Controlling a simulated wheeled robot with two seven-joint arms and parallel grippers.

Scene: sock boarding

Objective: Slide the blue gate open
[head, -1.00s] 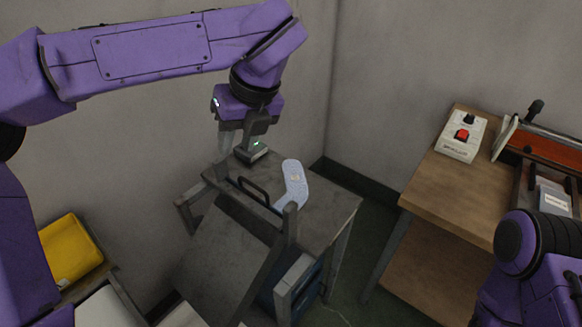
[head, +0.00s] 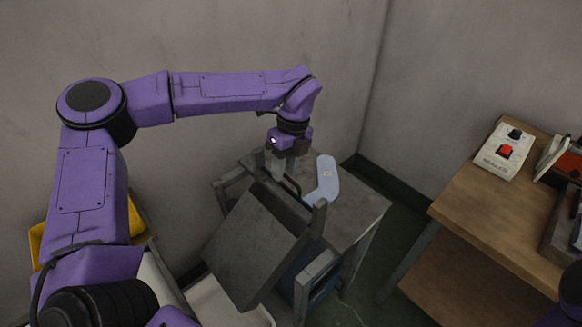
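A dark blue panel (head: 318,282), the only gate-like blue thing in view, sits low in the metal stand, partly hidden by the grey frame and sloping plate. A black handle (head: 292,186) stands at the upper edge of the sloping grey plate (head: 252,246). My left gripper (head: 278,177) points down right beside this handle and partly covers it. Its fingertips are small and overlap the handle, so I cannot tell whether they are apart or closed on it. My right gripper is out of view.
A light blue sock-shaped board (head: 325,182) lies on the grey stand top (head: 355,208), right of the handle. A wooden table (head: 470,210) at right carries a control box (head: 503,150) with a red button. A yellow bin (head: 37,243) is at left. Walls close in behind.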

